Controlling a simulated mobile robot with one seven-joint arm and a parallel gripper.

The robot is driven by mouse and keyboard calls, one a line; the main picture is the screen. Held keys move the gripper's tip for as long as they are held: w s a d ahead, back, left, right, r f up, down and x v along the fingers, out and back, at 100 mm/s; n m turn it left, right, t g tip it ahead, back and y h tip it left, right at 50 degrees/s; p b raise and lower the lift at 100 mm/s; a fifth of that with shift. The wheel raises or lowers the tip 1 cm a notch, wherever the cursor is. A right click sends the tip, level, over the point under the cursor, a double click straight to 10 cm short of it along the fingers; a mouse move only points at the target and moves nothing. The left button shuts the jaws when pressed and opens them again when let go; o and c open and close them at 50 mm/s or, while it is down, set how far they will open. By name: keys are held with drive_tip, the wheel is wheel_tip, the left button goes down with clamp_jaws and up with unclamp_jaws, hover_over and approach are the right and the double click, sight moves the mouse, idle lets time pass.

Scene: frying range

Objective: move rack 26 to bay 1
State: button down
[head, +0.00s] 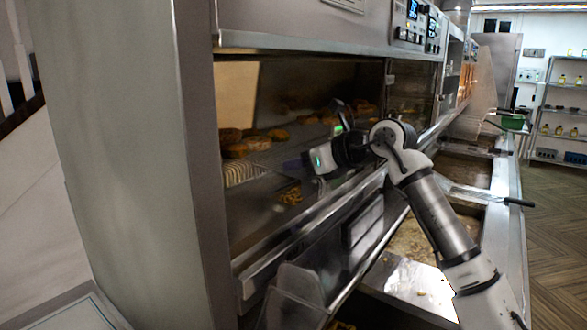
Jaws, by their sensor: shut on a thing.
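My gripper (325,157) is at the front opening of the steel warming cabinet (250,262), with the arm reaching in from the lower right. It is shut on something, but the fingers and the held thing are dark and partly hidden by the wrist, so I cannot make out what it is. A pale striped, grid-like piece (243,172) lies inside at the left; I cannot tell whether it is a rack. No number 26 or bay 1 label is readable.
Brown fried pieces (240,148) sit on the cabinet shelf, and a small golden heap (290,196) lies nearer. Fryer vats (425,236) run below and right, with a black handle (519,202) sticking out. A green container (512,122) stands farther back. The wooden floor (550,240) at right is clear.

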drive_tip(key=shift+s+d+r, duration=0.1)
drive_tip(key=shift+r, duration=0.05)
drive_tip(key=shift+f, duration=0.2)
drive_tip(key=c, duration=1.5)
unclamp_jaws()
